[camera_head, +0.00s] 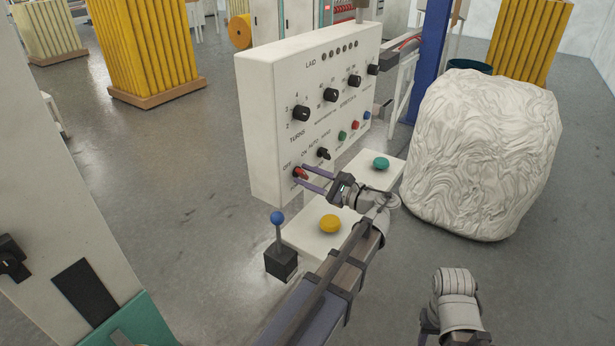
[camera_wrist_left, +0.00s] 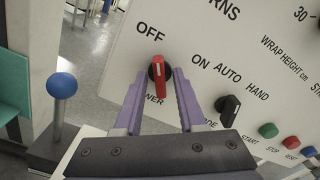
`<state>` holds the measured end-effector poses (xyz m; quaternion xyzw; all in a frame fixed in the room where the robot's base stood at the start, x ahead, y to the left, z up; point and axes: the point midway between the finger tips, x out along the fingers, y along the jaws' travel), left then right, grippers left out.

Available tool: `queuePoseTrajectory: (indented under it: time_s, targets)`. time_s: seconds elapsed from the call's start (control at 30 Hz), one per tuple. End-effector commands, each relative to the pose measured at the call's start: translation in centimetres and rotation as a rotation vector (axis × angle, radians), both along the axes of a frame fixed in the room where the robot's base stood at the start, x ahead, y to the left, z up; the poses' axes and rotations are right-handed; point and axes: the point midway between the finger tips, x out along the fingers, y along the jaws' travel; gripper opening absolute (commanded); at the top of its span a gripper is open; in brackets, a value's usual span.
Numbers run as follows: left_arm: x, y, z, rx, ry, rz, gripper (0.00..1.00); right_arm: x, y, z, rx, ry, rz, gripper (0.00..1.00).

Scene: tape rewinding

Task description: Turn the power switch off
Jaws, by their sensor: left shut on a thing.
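The red power switch (camera_wrist_left: 160,82) is a knob on the white control panel (camera_head: 262,115), with OFF to its upper left and ON to its right in the left wrist view. Its white mark points roughly up in that view, toward the OFF side; its exact setting is hard to tell. My left gripper (camera_wrist_left: 172,76) is shut on this switch, a finger on each side. The fingers partly cover the label below it. In the head view, my left gripper (camera_head: 300,176) reaches the switch (camera_head: 301,173) from the right.
The black mode knob (camera_wrist_left: 228,106) is close to the right finger. A blue-knobbed lever (camera_head: 279,235), a yellow button (camera_head: 330,224) and a green button (camera_head: 381,164) stand near my left arm. A large white wrapped bale (camera_head: 483,150) is to the right. Open floor lies left of the panel.

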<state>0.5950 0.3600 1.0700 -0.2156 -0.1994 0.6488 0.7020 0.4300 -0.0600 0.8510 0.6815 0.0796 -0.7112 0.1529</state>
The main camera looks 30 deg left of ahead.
Motion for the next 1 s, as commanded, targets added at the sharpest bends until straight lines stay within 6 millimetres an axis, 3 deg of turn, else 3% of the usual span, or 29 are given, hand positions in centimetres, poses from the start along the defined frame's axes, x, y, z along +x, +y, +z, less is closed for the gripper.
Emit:
queuePoseTrajectory:
  time_s: [0.4,0.97,1.0]
  targets:
    - [-0.05,-0.05,-0.08,-0.017,-0.177,0.0,0.0,0.0,0.0,-0.02,0.0,0.0,0.0,0.5]
    - [-0.06,-0.05,-0.09,-0.02,-0.205,0.001,0.0,0.0,0.0,-0.02,0.0,0.0,0.0,0.5]
    - [-0.07,-0.04,-0.09,-0.02,-0.205,0.001,0.41,0.0,0.0,-0.02,0.0,0.0,0.0,0.5]
